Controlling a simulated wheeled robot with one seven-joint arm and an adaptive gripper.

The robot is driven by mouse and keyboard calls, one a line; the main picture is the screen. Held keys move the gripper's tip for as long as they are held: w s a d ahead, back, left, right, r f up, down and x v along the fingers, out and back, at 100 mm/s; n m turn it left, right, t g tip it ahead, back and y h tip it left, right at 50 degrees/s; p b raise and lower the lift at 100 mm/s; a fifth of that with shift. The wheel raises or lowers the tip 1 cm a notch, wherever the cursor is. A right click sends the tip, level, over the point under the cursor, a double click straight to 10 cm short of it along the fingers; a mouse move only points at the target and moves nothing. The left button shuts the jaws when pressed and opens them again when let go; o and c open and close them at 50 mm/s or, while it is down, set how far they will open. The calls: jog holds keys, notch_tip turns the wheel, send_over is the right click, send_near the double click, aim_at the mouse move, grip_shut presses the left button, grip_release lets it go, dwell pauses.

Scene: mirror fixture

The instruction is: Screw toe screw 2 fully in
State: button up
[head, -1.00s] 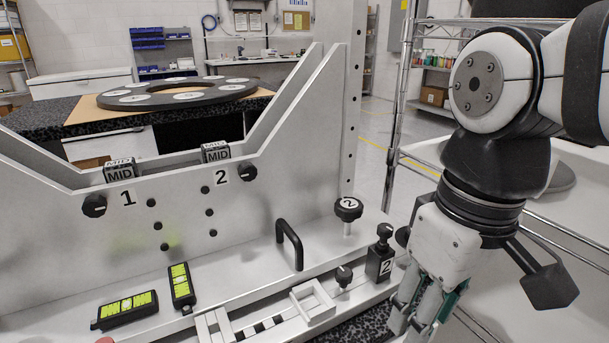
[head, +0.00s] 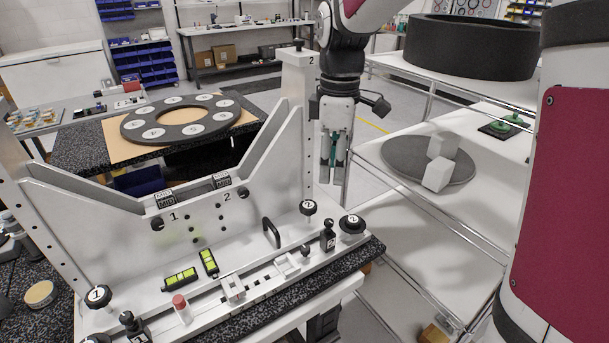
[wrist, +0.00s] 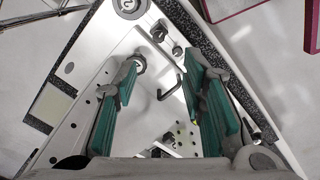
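The mirror fixture is a pale metal frame (head: 130,215) with V-shaped cheeks. Two round black knobs are marked 2: one on a bright stem (head: 308,208), and one at the base's right end (head: 351,222). I cannot tell for certain which is toe screw 2. The end knob also shows at the top of the wrist view (wrist: 128,6). My gripper (head: 333,178) points down, open and empty, above and behind the right end of the base. In the wrist view its teal fingers (wrist: 163,75) are apart, with the stemmed knob (wrist: 138,63) partly behind the left fingertip.
A black upright marked 2 (head: 328,237) stands between the knobs, and a black handle (head: 271,232) lies left of them. The fixture's tall post (head: 297,110) is just left of my gripper. Two spirit levels (head: 181,278) lie on the base. A wire shelf (head: 420,205) stands at the right.

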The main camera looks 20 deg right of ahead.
aim_at(329, 220)
notch_tip(329, 220, down, 14)
jog(key=shift+w+r+p, duration=0.1)
jog(key=shift+r+p, duration=0.1)
jog(key=shift+p, duration=0.55)
grip_shut()
